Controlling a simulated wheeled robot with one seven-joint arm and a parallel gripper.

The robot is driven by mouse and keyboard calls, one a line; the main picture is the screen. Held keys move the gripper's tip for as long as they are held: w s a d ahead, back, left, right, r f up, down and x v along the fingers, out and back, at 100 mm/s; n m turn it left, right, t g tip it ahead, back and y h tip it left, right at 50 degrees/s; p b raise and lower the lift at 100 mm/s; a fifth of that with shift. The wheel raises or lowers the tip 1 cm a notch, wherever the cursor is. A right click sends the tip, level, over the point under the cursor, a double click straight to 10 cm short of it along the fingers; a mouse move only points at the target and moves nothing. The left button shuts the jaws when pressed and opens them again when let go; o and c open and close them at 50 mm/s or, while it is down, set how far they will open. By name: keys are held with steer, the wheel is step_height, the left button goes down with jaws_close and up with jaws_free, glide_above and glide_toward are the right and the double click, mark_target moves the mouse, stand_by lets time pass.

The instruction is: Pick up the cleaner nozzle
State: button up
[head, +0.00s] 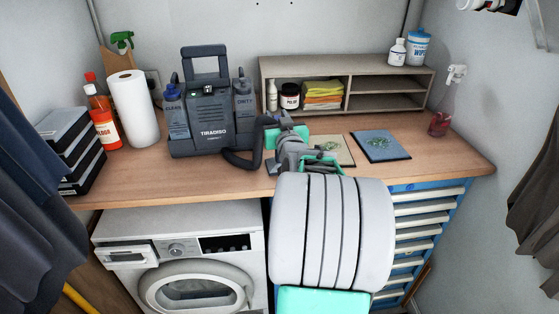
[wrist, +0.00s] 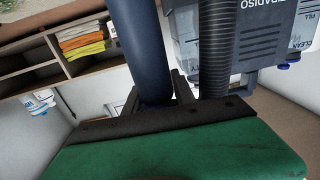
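The cleaner nozzle (wrist: 147,55) is a dark blue tube in the wrist view. It stands between the two dark fingers of my gripper (wrist: 156,92) and fills the gap, and my gripper looks shut on it. In the head view my gripper (head: 284,122) is over the worktop, right of the cleaner machine (head: 207,120); the arm hides most of the nozzle there. The black ribbed hose (head: 242,161) runs from the machine to my gripper. It also shows beside the nozzle in the wrist view (wrist: 215,50).
A shelf (head: 350,78) with cloths and a jar stands behind my gripper. Two flat square pieces (head: 381,146) lie to its right. A spray bottle (head: 442,115) stands at the right end. A paper roll (head: 134,108) and red bottle (head: 103,118) are at the left.

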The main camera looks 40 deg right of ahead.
jaws_close()
steer(key=shift+r, duration=0.1)
